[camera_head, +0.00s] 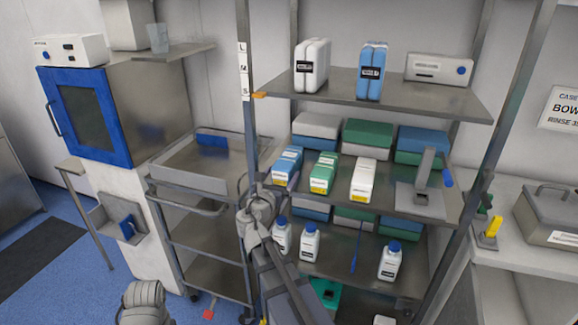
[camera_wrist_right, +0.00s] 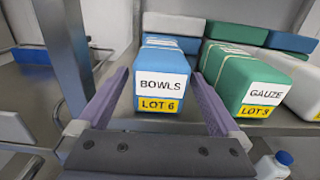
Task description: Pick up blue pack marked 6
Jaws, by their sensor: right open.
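The blue pack (camera_head: 286,165) lies on the middle shelf, at the left end of a row of packs. In the right wrist view the blue pack (camera_wrist_right: 163,75) has a white label "BOWLS" and a yellow "LOT 6" strip facing me. My right gripper (camera_head: 274,183) is at its front end. In the right wrist view the open jaws (camera_wrist_right: 158,78) have one finger on each side of the pack. I cannot tell whether either finger touches it.
A green pack (camera_wrist_right: 250,80) marked "GAUZE LOT 3" lies close on the right, with a white pack (camera_head: 364,180) beyond. A rack post (camera_head: 246,100) stands close on the left. White bottles (camera_head: 310,243) stand on the shelf below. More packs are stacked behind.

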